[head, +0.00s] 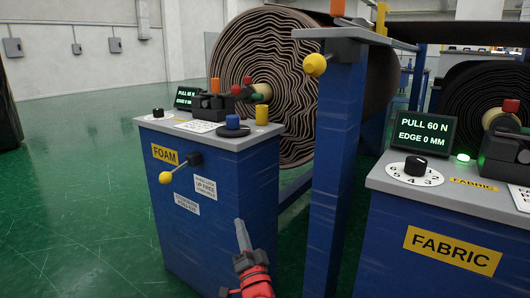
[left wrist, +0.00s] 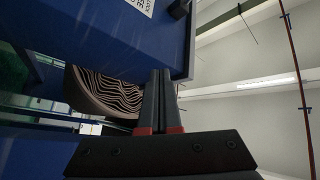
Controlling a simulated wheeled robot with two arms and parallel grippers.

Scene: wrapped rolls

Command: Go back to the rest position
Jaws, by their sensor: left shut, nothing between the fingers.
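My left gripper (head: 241,230) is in the lower middle of the head view, in front of the right side of the blue foam cabinet (head: 217,215). Its grey fingers point up and lie together, with nothing between them. In the left wrist view the closed fingers (left wrist: 158,75) stand up in the middle, with red parts at their base. The blue cabinet side (left wrist: 140,30) fills the upper left there. My right gripper is not in view.
The foam cabinet carries a lever with a yellow knob (head: 166,177). A blue post (head: 336,150) stands to its right, and the fabric cabinet (head: 440,230) is at the right. A large wrapped roll (head: 290,70) is behind. Green floor (head: 75,200) is clear at left.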

